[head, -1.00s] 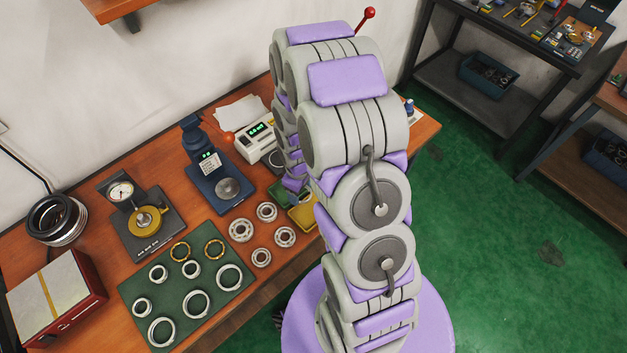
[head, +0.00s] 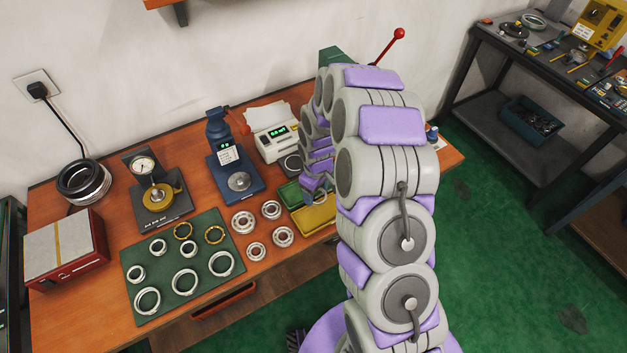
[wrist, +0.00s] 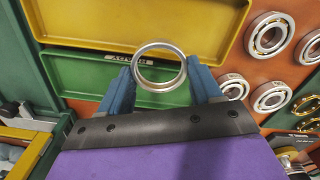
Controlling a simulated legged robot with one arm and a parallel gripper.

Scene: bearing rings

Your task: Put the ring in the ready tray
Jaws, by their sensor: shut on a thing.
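My gripper (wrist: 158,72) is shut on a plain silver ring (wrist: 160,85), held between its blue fingers in the wrist view. The label is upside down and hard to read. The ring overlaps the edge between the green tray and the yellow tray (wrist: 100,15); its height above them is unclear. In the head view my gripper (head: 318,190) is over the green tray (head: 286,191) and yellow tray (head: 318,217), and the ring cannot be made out.
Several bearings (head: 243,222) lie left of the trays. A dark green mat (head: 210,285) holds several loose rings. A blue scale (head: 238,182), a white printer-like device (head: 272,135) and a dial gauge stand (head: 158,196) stand on the wooden bench.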

